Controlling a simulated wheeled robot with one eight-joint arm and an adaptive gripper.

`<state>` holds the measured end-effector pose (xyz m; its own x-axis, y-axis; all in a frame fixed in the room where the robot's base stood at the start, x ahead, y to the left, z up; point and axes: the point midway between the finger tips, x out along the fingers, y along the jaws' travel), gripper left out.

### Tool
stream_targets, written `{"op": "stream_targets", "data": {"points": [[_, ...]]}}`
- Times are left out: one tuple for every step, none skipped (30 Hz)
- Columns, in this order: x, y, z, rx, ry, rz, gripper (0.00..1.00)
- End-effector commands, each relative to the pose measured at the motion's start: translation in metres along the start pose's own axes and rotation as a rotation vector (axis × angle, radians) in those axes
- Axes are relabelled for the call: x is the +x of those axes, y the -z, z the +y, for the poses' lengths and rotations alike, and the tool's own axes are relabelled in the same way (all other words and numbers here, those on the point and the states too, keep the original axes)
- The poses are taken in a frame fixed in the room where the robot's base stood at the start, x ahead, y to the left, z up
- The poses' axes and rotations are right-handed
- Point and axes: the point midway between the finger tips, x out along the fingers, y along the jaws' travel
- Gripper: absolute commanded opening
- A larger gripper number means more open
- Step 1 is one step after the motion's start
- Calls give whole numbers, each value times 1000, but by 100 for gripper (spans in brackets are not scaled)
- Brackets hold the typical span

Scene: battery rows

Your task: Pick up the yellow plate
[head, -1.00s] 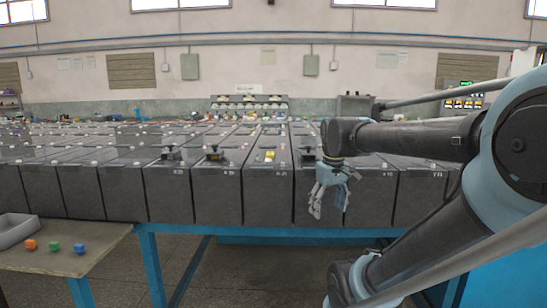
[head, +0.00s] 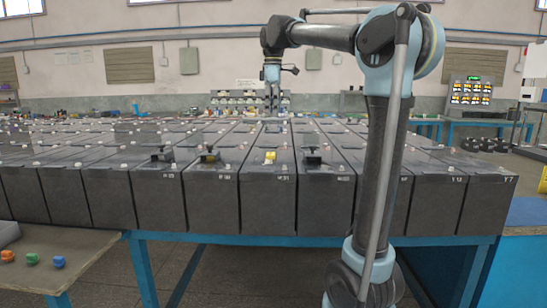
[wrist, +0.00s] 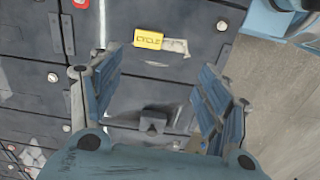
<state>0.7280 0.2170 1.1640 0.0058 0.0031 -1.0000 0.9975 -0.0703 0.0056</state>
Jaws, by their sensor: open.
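The yellow plate (head: 269,157) is small and lies on top of a dark battery box in the front row. In the wrist view the yellow plate (wrist: 149,39) reads "CYCLE" and lies on a paler strip, ahead of the fingertips. My gripper (head: 272,96) points down and is raised above the battery rows in the head view. In the wrist view my gripper (wrist: 156,75) has its two fingers spread wide, with nothing held between them. The plate is apart from the fingers.
Black fittings stand on neighbouring battery tops, one right of the plate (head: 312,156) and one left (head: 209,156). A wooden table (head: 70,265) at lower left holds orange, green and blue blocks. The air above the batteries is clear around my gripper.

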Motion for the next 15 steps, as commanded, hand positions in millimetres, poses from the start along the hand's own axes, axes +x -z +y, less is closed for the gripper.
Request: {"op": "stream_targets", "data": {"points": [[-4,6,4,-23,3,-1,70],[-6,8,6,-34,4,-2,70],[-7,10,8,-45,5,-3,70],[-8,10,9,-51,6,-3,70],[-8,11,10,-55,7,-3,70],[-6,11,11,-58,7,-3,70],[-3,10,11,-58,7,-3,70],[0,9,12,-58,7,-4,70],[5,8,12,-56,7,-4,70],[10,7,12,-54,7,-4,70],[15,6,12,-53,7,-3,70],[22,5,13,-52,7,-3,70],[28,5,13,-51,7,-3,70],[33,4,13,-50,7,-3,70],[40,3,13,-49,7,-3,70]]}}
